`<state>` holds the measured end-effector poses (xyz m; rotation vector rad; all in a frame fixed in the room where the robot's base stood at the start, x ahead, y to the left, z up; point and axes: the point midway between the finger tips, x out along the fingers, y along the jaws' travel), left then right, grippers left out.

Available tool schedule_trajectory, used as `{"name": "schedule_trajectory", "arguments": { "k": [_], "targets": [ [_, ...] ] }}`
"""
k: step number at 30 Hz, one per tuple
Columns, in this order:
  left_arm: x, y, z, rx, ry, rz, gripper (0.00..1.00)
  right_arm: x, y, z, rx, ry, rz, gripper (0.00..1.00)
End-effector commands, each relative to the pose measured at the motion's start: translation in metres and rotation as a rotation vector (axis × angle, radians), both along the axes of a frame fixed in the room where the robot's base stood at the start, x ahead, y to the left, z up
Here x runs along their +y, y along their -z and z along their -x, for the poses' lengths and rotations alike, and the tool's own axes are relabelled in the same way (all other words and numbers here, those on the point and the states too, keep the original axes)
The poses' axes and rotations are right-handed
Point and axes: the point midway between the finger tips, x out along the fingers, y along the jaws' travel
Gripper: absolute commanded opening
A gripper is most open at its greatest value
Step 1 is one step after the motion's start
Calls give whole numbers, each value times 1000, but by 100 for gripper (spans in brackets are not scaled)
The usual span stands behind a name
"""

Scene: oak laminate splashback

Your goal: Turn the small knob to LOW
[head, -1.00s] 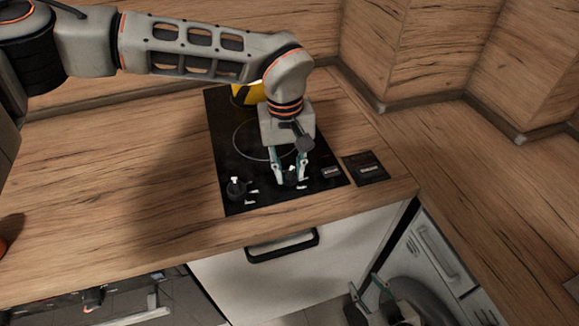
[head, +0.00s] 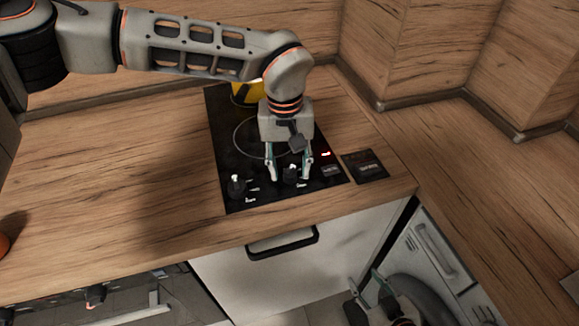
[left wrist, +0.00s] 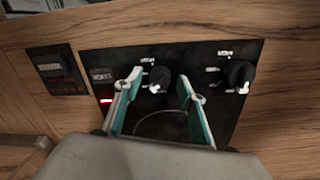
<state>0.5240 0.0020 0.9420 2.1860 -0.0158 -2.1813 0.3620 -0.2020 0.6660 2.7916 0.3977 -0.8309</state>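The small dark knob (head: 289,174) is at the front of the black hob, right of the larger knob (head: 236,187). It also shows in the left wrist view (left wrist: 159,77), with a white mark on its hob side. The printed labels around it are too small to read. My left gripper (head: 289,178) is open above the hob, its fingers either side of the small knob with gaps between; the fingers also show in the left wrist view (left wrist: 159,82). A red light (head: 326,153) glows on the hob. My right gripper (head: 365,280) is open and empty, low in front of the counter.
The black hob (head: 222,135) is set in a wooden counter. A yellow object (head: 246,93) stands at its back, partly behind my left arm. A small dark panel (head: 365,167) lies right of the hob. A drawer with a black handle (head: 283,243) is below. The counter left is mostly clear.

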Motion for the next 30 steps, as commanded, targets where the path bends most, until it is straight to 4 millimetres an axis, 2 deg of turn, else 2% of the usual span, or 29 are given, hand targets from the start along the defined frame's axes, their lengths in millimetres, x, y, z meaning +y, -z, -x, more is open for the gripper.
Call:
{"name": "schedule_trajectory", "arguments": {
  "k": [7, 11, 14, 24, 30],
  "targets": [
    [0, 0, 0, 1, 0, -1, 39, -1, 1, 0, 1, -1, 4, 40],
    [0, -7, 0, -1, 0, 0, 39, -1, 1, 0, 1, -1, 4, 40],
    [1, -22, -1, -2, -1, 1, 39, -1, 1, 0, 1, -1, 2, 40],
    [4, -89, 0, -2, -1, 0, 39, 0, 0, 0, 0, 0, 0, 40],
    [5, -113, 0, 0, 0, 0, 39, 0, 0, 0, 0, 0, 0, 40]
  ]
}}
